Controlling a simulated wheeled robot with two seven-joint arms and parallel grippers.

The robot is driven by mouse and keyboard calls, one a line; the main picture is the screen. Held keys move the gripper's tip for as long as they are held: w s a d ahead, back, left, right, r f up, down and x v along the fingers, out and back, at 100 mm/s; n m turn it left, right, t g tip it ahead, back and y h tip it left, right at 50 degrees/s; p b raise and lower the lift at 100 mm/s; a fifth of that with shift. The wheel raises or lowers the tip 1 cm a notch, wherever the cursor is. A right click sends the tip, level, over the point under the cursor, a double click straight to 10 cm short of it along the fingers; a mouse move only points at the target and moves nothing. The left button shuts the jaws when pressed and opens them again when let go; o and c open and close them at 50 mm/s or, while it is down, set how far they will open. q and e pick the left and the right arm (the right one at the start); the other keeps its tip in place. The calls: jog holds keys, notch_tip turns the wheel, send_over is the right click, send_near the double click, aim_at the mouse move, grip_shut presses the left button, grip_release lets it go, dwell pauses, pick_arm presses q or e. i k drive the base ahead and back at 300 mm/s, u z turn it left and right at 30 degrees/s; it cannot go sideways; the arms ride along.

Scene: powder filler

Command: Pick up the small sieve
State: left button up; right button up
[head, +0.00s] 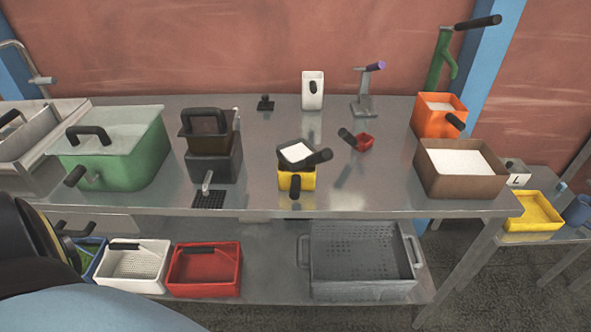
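I cannot tell for certain which item is the small sieve. On the lower shelf, a white basket (134,286) with a perforated floor and a dark handle stands beside a red basket (205,289) of similar size with a dark handle. A larger grey perforated tray (360,291) with side handles is to their right. On the tabletop, a small dark square pan (283,157) with a black handle and white contents sits on a yellow box (297,182). Neither gripper shows; part of my arm is at the lower left edge.
The metal table (345,200) holds a green lidded box (125,165), a dark machine (215,167), a small red scoop (365,143), an orange box (437,123) and a brown box of white powder (430,180). The lower shelf is clear between the red basket and grey tray.

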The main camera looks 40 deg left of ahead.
aim_at(297, 154)
jog(key=k, duration=0.65)
jog(key=u, duration=1.6)
jog(key=i, duration=0.5)
jog(key=u, duration=0.05)
